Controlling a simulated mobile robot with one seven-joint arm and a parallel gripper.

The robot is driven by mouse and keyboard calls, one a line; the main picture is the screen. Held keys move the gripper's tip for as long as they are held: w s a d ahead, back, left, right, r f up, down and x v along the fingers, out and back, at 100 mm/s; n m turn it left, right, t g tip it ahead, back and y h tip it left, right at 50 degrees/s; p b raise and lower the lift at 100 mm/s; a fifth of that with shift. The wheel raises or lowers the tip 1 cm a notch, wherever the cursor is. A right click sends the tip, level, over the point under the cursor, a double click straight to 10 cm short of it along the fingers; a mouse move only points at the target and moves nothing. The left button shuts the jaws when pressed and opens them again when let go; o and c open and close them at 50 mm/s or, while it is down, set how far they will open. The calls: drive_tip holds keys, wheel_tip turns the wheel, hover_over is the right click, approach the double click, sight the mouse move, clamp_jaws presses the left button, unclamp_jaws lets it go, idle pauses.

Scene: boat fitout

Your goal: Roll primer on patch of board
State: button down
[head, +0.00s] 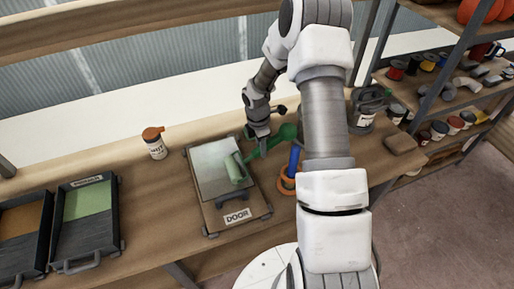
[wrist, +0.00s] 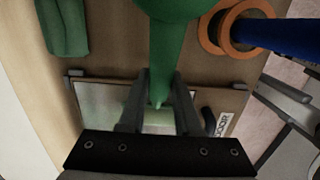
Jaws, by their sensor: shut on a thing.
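The board (head: 215,215), labelled DOOR, lies on the bench with a pale grey patch (head: 208,160) on it. A roller with a light green sleeve (head: 238,168) is over the right part of the patch; I cannot tell whether the sleeve touches it. My gripper (head: 263,146) is shut on the roller's green handle (wrist: 178,45), above the board's back right edge. In the wrist view the handle runs between the fingers, and they hide much of the sleeve. A tray of pale green paint (head: 88,203) stands at the left.
A tray with a brown bottom (head: 22,222) stands at the far left. A white bottle with an orange cap (head: 155,143) stands behind the board. A blue handle (head: 294,160) and an orange ring (head: 286,184) are close on the board's right. A shelf of cans (head: 440,130) is at the right.

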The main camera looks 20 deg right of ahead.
sight(270, 141)
drive_tip(key=d, duration=0.3)
drive_tip(key=shift+d+r, duration=0.1)
drive_tip(key=shift+d, duration=0.05)
drive_tip(key=a, duration=0.4)
drive_tip(key=shift+a+b, duration=0.25)
drive_tip(key=shift+b, duration=0.05)
drive_tip(key=shift+a, duration=0.15)
drive_tip(key=shift+a, duration=0.15)
drive_tip(key=shift+a+b, duration=0.35)
drive_tip(key=shift+a, duration=1.9)
